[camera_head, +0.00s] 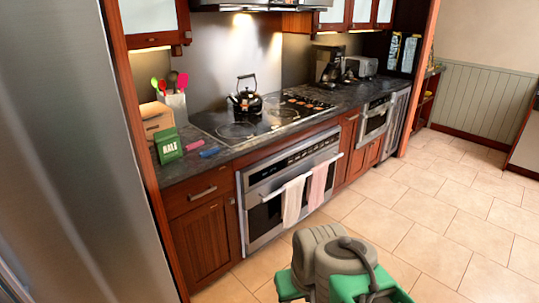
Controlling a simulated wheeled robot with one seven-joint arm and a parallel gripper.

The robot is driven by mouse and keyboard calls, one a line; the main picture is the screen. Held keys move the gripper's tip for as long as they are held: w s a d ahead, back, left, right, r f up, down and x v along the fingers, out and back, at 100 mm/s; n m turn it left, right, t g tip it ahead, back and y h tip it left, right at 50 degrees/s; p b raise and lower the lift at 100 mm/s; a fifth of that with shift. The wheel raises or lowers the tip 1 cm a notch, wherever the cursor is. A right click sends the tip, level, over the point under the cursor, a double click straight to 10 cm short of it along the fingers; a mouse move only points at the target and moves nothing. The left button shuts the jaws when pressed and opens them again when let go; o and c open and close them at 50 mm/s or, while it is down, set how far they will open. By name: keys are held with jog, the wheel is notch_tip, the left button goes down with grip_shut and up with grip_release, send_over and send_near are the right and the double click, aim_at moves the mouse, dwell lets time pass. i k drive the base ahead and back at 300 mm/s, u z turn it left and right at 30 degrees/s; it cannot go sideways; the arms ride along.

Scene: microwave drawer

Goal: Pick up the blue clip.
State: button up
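A small blue clip (211,152) lies on the dark countertop, near its front edge and left of the stove's cooktop. A small pink object (194,145) of similar size lies just left of and behind it. A grey and green part of my own body shows at the bottom, low in front of the oven and well apart from the clip. My gripper's fingers cannot be made out in this view.
A green box (168,146) and a wooden box (155,119) stand left of the clip, with a utensil holder (175,105) behind. A black kettle (247,98) sits on the cooktop (236,130). A tall steel appliance (75,150) fills the left. The tiled floor (440,215) is clear at right.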

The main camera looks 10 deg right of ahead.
aim_at(212, 150)
jog(key=z, duration=0.2)
jog(key=i, duration=1.3)
jog(key=u, duration=0.7)
